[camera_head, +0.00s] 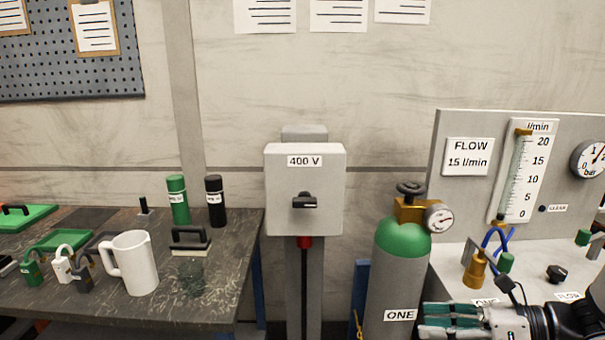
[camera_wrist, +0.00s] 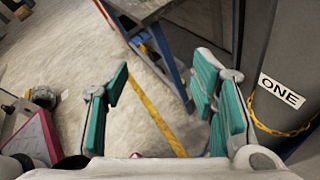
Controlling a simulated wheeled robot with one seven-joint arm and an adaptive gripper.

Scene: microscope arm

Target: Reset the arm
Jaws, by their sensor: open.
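My gripper (camera_head: 448,321) is at the bottom right of the head view, with green finger pads pointing left. My dark forearm runs off the right edge of the head view, and most of the arm is out of view.
The flow panel (camera_head: 470,215) stands at the right, close to my arm. The 400 V box (camera_head: 284,212) is in the middle. A dark workbench (camera_head: 225,290) at the left carries a white jug (camera_head: 136,265) and padlocks. A yellow chain (camera_wrist: 280,131) hangs around the cylinder (camera_wrist: 262,60).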

